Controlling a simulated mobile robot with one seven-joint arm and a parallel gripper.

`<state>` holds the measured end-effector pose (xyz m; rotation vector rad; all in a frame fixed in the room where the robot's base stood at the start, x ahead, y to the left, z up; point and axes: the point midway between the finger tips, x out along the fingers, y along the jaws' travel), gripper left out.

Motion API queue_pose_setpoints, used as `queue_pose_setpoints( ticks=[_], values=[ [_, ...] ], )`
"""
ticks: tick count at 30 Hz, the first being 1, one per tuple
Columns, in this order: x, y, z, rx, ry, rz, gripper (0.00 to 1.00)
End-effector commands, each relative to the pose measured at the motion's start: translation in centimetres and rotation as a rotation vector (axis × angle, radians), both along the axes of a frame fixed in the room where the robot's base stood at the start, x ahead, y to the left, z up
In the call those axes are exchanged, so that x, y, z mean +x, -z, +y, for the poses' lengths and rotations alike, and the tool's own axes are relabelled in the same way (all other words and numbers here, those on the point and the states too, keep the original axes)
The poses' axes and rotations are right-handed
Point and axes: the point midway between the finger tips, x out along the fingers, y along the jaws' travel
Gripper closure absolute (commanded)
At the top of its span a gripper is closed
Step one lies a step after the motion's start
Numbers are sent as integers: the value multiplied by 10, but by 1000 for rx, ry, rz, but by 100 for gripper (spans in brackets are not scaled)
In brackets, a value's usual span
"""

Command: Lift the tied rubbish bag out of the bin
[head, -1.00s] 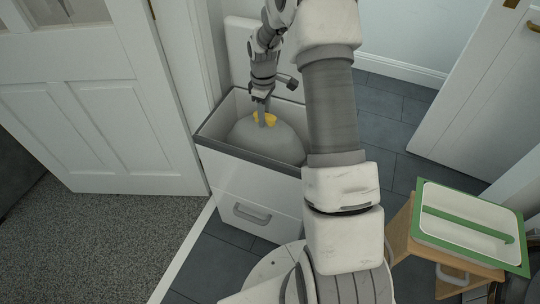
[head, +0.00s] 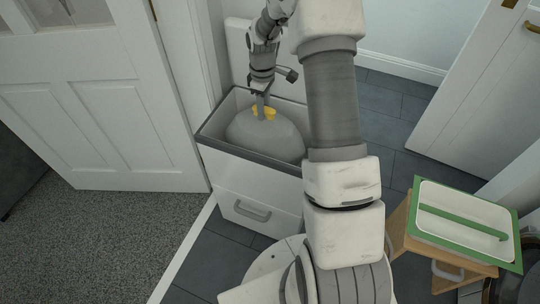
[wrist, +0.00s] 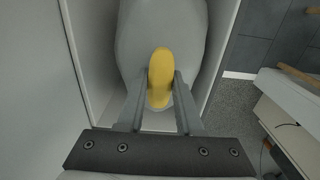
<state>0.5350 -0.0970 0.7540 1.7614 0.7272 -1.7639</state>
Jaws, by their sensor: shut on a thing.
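The grey rubbish bag (head: 265,136) sits inside the white bin (head: 250,178), its rounded top showing between the walls. Its yellow tie (head: 271,113) stands up at the top of the bag. My gripper (head: 264,108) points down over the bin and is shut on the yellow tie. In the wrist view, the yellow tie (wrist: 160,78) is between the two fingers of my gripper (wrist: 161,85), with the grey bag (wrist: 140,30) below and the bin walls on both sides. The lower part of the bag is hidden inside the bin.
A white panelled door (head: 110,110) stands close to the left of the bin. At the lower right is a wooden unit (head: 440,262) with a green-rimmed white tray (head: 465,215) on top. Dark tiled floor (head: 395,100) is clear behind my arm on the right.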

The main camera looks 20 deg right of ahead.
Motion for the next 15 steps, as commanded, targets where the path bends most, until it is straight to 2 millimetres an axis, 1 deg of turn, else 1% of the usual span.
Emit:
queue_pose_setpoints(
  ticks=[1,15],
  values=[
    [2,-6,0,-1,0,-6,100],
    [1,-32,0,-1,0,-7,100]
  ],
)
